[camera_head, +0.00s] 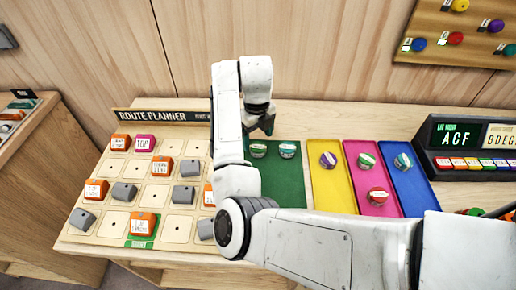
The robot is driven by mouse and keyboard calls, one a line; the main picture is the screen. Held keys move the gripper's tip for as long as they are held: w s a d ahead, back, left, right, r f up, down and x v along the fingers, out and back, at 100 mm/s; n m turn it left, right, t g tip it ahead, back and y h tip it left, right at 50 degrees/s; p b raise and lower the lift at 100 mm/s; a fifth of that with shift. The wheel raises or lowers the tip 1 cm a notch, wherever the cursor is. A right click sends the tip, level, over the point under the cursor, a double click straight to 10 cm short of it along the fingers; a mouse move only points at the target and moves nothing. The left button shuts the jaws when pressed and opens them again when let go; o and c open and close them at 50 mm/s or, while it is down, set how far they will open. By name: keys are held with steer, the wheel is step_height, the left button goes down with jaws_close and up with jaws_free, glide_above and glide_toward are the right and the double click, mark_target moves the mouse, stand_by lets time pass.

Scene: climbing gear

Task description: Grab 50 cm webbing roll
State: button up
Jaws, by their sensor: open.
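Small round rolls with pale labels lie on coloured trays on the wooden table. Two green-and-white rolls, one on the left (258,150) and one on the right (288,150), lie at the back of the green tray (285,187). A purple roll (328,160), a green roll (366,161), a red roll (378,196) and a teal roll (403,162) lie on the other trays. The labels are too small to read, so I cannot tell which is 50 cm. My gripper (262,129) is open, above and just behind the left green-tray roll. My arm hides part of the green tray.
Yellow (335,190), pink (358,183) and blue (415,190) trays adjoin to the right. A route planner board (120,205) with orange and grey blocks is left. A black display box (465,150) stands right. A wooden wall is behind.

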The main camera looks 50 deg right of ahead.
mark_target(258, 147)
steer(key=shift+s+d+f+p, duration=0.1)
steer(key=shift+f+p, duration=0.1)
steer(key=shift+f, duration=0.9)
steer(key=shift+d+f+p, duration=0.1)
steer(key=shift+f+p, duration=0.05)
steer(key=shift+f, duration=0.95)
steer(key=c, duration=1.1)
steer(key=shift+r, duration=0.1)
steer(key=shift+c, duration=0.2)
